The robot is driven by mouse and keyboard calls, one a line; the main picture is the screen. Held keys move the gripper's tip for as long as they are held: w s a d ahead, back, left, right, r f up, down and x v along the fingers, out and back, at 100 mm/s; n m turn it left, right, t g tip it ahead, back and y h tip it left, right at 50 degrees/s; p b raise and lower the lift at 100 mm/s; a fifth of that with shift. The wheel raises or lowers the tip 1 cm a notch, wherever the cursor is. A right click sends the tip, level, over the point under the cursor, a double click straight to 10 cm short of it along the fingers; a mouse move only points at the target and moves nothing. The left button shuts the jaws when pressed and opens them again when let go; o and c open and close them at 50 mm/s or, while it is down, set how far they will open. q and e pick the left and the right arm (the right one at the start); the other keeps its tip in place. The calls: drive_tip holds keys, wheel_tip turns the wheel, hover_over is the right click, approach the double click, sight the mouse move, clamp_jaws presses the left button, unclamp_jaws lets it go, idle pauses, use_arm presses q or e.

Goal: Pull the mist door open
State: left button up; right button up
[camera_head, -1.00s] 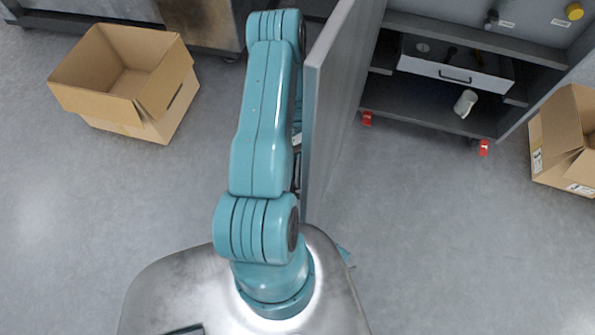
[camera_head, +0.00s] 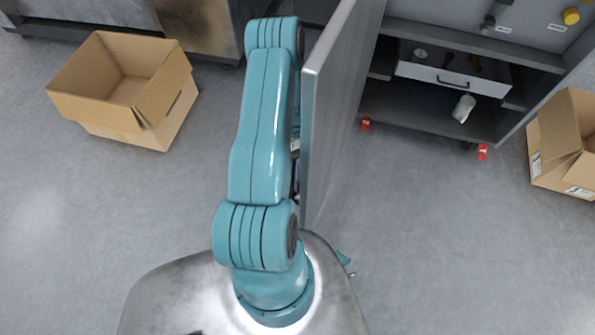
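The mist door (camera_head: 335,110) is a tall grey panel seen nearly edge-on in the head view. It stands swung out from the open cabinet (camera_head: 440,115), toward me. My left arm is bent up along the door's left side. My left gripper (camera_head: 296,172) is low between the arm and the door's left face, mostly hidden by the arm. I cannot tell whether its fingers are open or shut, or whether they touch the door. The door's handle is not visible. My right gripper is not in view.
The cabinet holds a drawer (camera_head: 453,78) and a white cup (camera_head: 464,108); red casters (camera_head: 366,124) show below. An open cardboard box (camera_head: 135,95) stands at the left, another (camera_head: 565,150) at the right. Grey floor (camera_head: 430,230) is clear right of the door.

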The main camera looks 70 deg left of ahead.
use_arm(q)
drive_tip(key=v, duration=1.2)
drive_tip(key=shift+f, duration=0.15)
